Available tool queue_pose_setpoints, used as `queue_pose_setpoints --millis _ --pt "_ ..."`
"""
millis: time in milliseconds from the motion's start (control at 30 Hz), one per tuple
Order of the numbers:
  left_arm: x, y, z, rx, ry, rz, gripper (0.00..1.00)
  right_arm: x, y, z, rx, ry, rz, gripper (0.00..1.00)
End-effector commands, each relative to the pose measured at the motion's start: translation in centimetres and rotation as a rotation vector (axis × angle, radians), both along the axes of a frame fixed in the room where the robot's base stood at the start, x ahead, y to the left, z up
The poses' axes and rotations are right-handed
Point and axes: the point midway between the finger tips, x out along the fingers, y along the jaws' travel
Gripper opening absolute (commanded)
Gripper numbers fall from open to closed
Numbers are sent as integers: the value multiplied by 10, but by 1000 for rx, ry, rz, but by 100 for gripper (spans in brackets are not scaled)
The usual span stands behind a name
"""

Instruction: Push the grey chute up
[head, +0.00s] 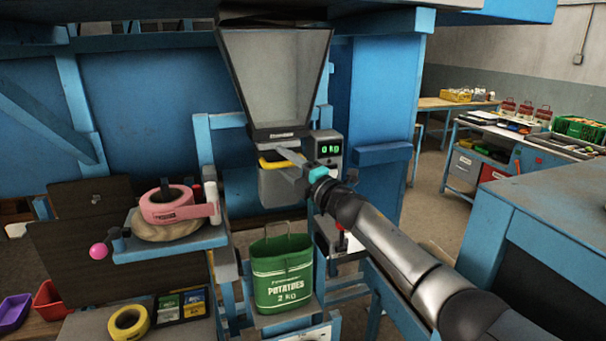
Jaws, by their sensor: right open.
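The grey chute (277,187) hangs under the large grey hopper (275,70). A yellow handle (270,163) runs along its upper front. My right gripper (288,160) is open in front of the chute, level with the yellow handle and at its right end. I cannot tell whether its fingers touch the handle or the chute. The gripper and wrist hide part of the chute's right side. My left gripper is not in view.
A green potato sack (283,278) stands open below the chute. A display (330,149) reading 0 kg is right of it. A pink tape roll (168,205) is on a blue shelf at the left, above a yellow tape roll (128,322). Blue frame posts flank the chute.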

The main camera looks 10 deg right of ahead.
Motion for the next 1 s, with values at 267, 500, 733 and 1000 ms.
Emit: queue_pose_setpoints --millis 267,500,733,1000 --pt "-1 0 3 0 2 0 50 -23 -11 -5 -3 1 1 50" --pt "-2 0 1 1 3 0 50 -50 -27 -11 -3 1 0 50" --pt "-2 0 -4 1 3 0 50 -79 -42 -17 -1 1 1 50" --pt "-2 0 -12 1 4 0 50 -114 -59 -24 0 0 1 50"
